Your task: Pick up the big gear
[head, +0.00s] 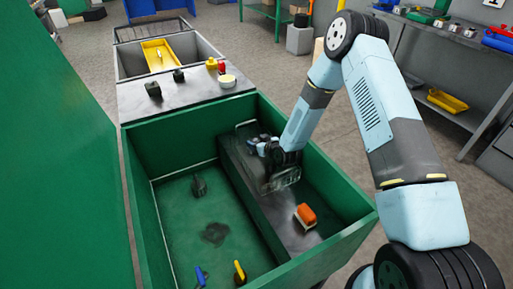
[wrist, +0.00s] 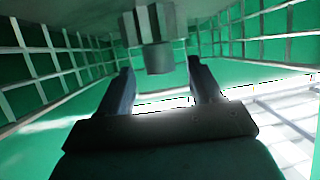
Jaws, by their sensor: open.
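My gripper (head: 280,178) is inside the green bin (head: 160,150), low over the dark raised ledge along its right side. In the wrist view the two fingers of my gripper (wrist: 159,66) stand apart with nothing held between them. A grey, ridged block with a shorter round part (wrist: 159,58) shows just beyond the fingertips, near the middle. It may be the big gear, but I cannot tell for sure. In the head view my arm and gripper hide part of the ledge, and no gear shows clearly there.
An orange-topped brush-like block (head: 306,215) lies on the ledge, in front of my gripper. A small dark item (head: 198,186), a blue-handled tool (head: 201,276) and a yellow-handled tool (head: 240,272) are on the bin floor. Bin walls surround my gripper. A grey worktop (head: 185,97) adjoins behind.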

